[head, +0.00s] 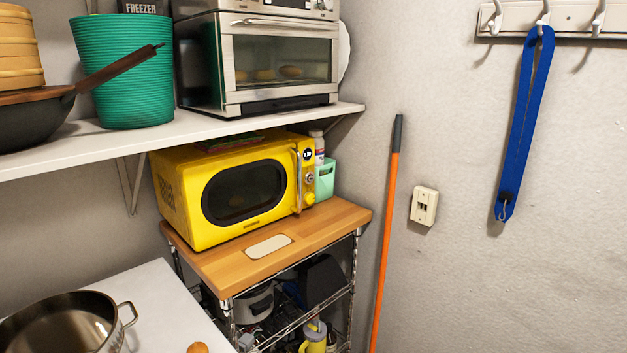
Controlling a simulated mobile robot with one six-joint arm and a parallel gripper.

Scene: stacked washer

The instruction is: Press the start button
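No stacked washer shows in the head view. A yellow microwave (176,196) stands on a wooden-topped cart (330,228), its door shut and facing front right. No label is readable, so I cannot tell which is a start button. My gripper is not in view.
A shelf (60,150) above the microwave holds a toaster oven (231,70), a green bin (122,75) and a pan (35,120). A pot (62,325) sits on a white counter (165,300). An orange pole (386,230) leans on the wall right of the cart.

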